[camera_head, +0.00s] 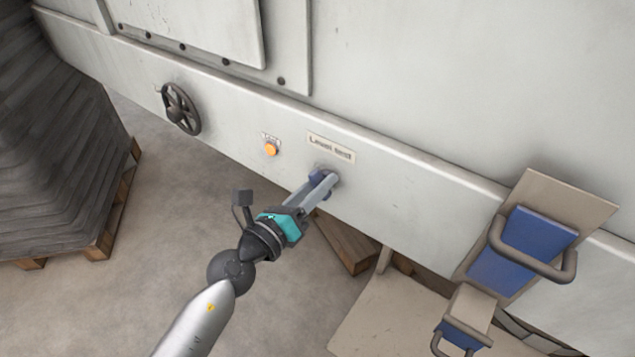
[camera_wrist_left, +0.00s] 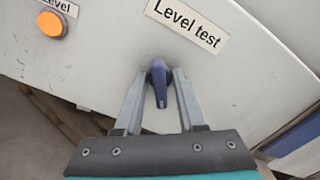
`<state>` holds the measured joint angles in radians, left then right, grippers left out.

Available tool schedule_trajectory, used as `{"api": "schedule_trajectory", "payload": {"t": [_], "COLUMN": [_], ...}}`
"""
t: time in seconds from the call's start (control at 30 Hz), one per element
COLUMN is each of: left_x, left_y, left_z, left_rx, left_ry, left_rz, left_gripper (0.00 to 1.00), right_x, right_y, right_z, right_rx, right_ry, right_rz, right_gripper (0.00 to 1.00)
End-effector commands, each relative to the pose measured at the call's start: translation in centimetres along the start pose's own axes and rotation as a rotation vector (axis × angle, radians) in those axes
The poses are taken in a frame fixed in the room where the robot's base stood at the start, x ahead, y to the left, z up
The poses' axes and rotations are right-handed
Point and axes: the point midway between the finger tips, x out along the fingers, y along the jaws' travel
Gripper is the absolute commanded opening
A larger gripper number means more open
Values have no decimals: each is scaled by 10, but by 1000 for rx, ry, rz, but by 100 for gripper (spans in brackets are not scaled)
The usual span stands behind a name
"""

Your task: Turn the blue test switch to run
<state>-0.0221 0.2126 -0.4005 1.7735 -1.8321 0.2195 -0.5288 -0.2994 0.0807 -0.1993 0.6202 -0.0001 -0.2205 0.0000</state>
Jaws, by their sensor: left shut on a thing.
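The blue test switch (camera_wrist_left: 158,84) sits on the white machine panel below a "Level test" label (camera_head: 331,148). In the left wrist view it is a dark blue lever knob, its long end pointing down toward my gripper. In the head view the switch (camera_head: 318,180) is partly hidden by my fingers. My left gripper (camera_wrist_left: 158,88) has one finger on each side of the switch and is shut on it. The left gripper also shows in the head view (camera_head: 322,185), reaching up to the panel. My right gripper is not in view.
An orange lamp or button (camera_head: 271,149) is left of the switch. A black handwheel (camera_head: 181,108) is further left. A blue panel with a grey handle (camera_head: 524,250) stands at the right. A wrapped stack on a pallet (camera_head: 60,150) is at the far left.

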Motion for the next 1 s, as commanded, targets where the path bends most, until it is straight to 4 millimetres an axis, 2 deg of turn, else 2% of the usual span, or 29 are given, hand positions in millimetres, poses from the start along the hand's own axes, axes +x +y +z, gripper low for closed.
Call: {"api": "schedule_trajectory", "payload": {"t": [1.0], "left_x": [0], "left_y": [2], "left_z": [0], "left_rx": [-840], "left_ry": [0], "left_rz": [2], "left_gripper": [0], "right_x": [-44], "right_y": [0], "right_z": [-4], "right_rx": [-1], "right_ry": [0], "right_rz": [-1], "right_gripper": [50]}}
